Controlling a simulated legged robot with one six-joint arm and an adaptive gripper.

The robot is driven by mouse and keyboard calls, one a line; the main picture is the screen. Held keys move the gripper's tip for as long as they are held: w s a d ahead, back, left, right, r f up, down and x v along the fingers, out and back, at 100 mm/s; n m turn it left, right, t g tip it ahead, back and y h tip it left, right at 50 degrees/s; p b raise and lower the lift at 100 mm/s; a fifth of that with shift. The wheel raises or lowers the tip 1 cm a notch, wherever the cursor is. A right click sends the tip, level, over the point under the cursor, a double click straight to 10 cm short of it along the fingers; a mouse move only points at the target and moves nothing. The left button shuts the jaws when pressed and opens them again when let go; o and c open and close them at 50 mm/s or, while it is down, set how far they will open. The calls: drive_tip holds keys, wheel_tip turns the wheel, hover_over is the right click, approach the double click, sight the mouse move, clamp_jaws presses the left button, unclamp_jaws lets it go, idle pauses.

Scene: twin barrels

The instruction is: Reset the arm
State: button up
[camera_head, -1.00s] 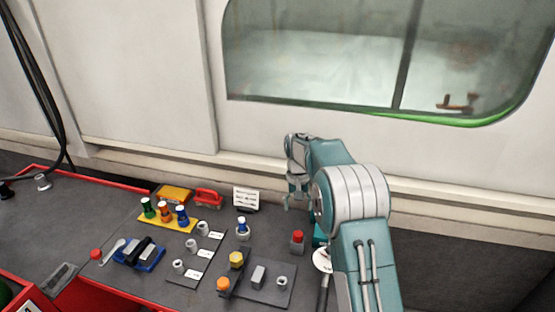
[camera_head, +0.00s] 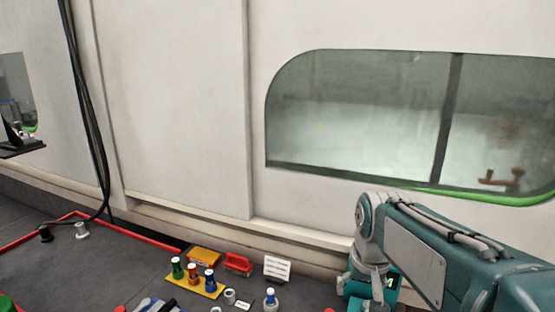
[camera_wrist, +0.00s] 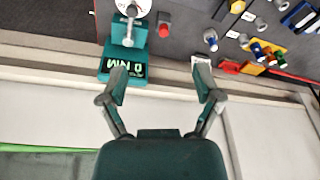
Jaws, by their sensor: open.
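My teal arm (camera_head: 440,255) reaches in from the right in the head view, with its grey joint in front of the wall below the window. In the wrist view my gripper (camera_wrist: 160,80) has its two fingers well apart with nothing between them. A teal device (camera_wrist: 124,66) with a display marked NM and a round white dial lies beyond the left finger. In the head view I cannot make out the fingers.
The table holds a yellow rack (camera_head: 195,285) with several coloured bottles, a red-handled item (camera_head: 238,264), a white sign (camera_head: 277,269) and a blue-capped bottle (camera_head: 270,299). The wall window (camera_head: 360,120) is behind. Black cables (camera_head: 85,120) hang left.

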drive_tip(key=s+f+t, duration=0.2)
drive_tip(key=s+t, duration=0.1)
drive_tip(key=s, duration=1.3)
drive_tip(key=shift+n, duration=0.3)
